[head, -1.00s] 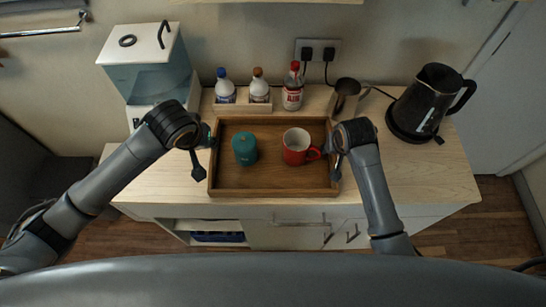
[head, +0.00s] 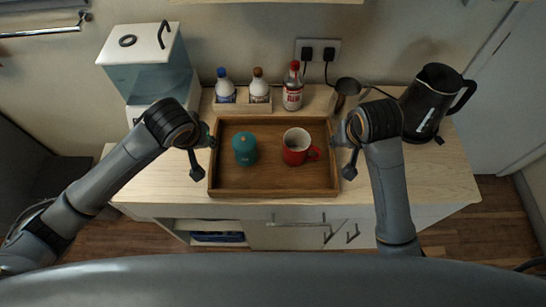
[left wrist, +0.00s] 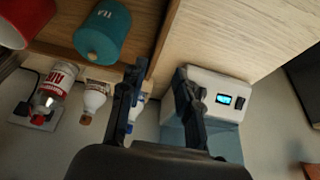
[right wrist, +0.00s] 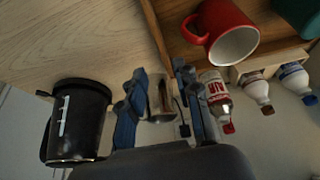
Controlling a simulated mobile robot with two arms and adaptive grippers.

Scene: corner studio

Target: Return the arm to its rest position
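A wooden tray (head: 272,190) lies on the counter with a teal lidded canister (head: 244,149) and a red mug (head: 297,148) inside it. The canister shows in the left wrist view (left wrist: 103,32), the mug in the right wrist view (right wrist: 222,30). My left gripper (head: 204,157) is at the tray's left wall. Its fingers are apart (left wrist: 158,76), with the wall's edge showing beyond the gap; I cannot tell whether they touch it. My right gripper (head: 341,157) is just beside the tray's right wall. Its fingers are apart with nothing between them (right wrist: 160,72).
A black kettle (head: 428,100) stands right of my right arm, close to it. A metal pitcher (head: 347,92), a red-capped bottle (head: 292,91) and a small rack (head: 243,106) with two bottles stand behind the tray. A water dispenser (head: 150,75) is behind my left arm.

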